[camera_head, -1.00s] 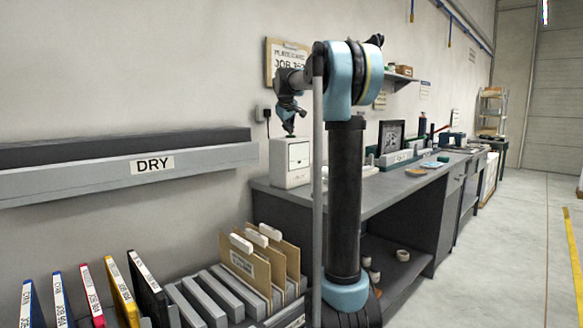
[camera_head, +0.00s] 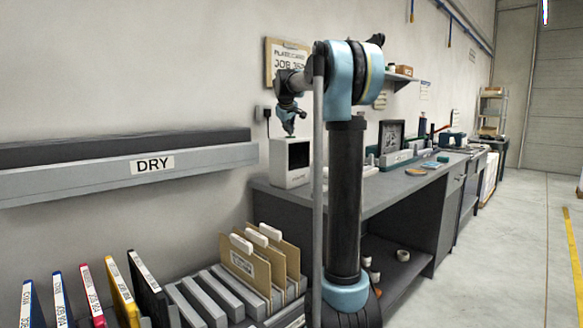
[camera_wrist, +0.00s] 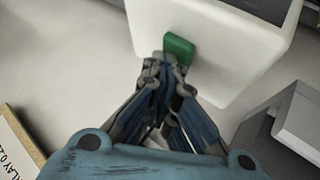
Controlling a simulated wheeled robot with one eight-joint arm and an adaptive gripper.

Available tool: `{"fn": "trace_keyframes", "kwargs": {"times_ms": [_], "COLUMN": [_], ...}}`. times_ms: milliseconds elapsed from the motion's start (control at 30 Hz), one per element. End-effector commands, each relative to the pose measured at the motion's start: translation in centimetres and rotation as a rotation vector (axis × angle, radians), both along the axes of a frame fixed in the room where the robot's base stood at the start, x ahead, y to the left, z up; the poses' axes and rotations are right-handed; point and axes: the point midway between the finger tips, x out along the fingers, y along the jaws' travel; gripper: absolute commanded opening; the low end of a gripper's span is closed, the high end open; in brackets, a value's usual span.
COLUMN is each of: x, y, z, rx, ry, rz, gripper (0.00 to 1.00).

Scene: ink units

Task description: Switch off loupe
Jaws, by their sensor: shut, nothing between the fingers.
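The loupe (camera_head: 280,168) is a white box at the near left end of the grey bench, and its front screen (camera_head: 299,155) is dark. In the wrist view the loupe (camera_wrist: 232,65) fills the upper middle, with a green button (camera_wrist: 180,46) on its top. My gripper (camera_head: 290,132) points down just above the loupe. In the wrist view my gripper (camera_wrist: 170,70) is shut and empty, with its fingertips at the green button's near edge. I cannot tell whether they touch it.
Files with coloured spines (camera_head: 92,295) and brown folders (camera_head: 245,262) stand in a rack in front. A grey rail marked DRY (camera_head: 110,180) runs along the wall at left. A framed picture (camera_head: 391,136) stands farther along the bench.

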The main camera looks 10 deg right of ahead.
Motion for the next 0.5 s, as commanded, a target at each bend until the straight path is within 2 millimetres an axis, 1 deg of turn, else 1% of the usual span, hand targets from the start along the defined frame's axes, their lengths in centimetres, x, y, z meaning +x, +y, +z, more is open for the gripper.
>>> {"fn": "trace_keyframes", "kwargs": {"times_ms": [167, 500], "x": [0.03, 0.03], "y": [-0.01, -0.02], "z": [0.57, 0.89], "rx": [0.0, 0.0], "ry": [0.0, 0.0], "rz": [0.0, 0.0], "gripper": [0.0, 0.0]}}
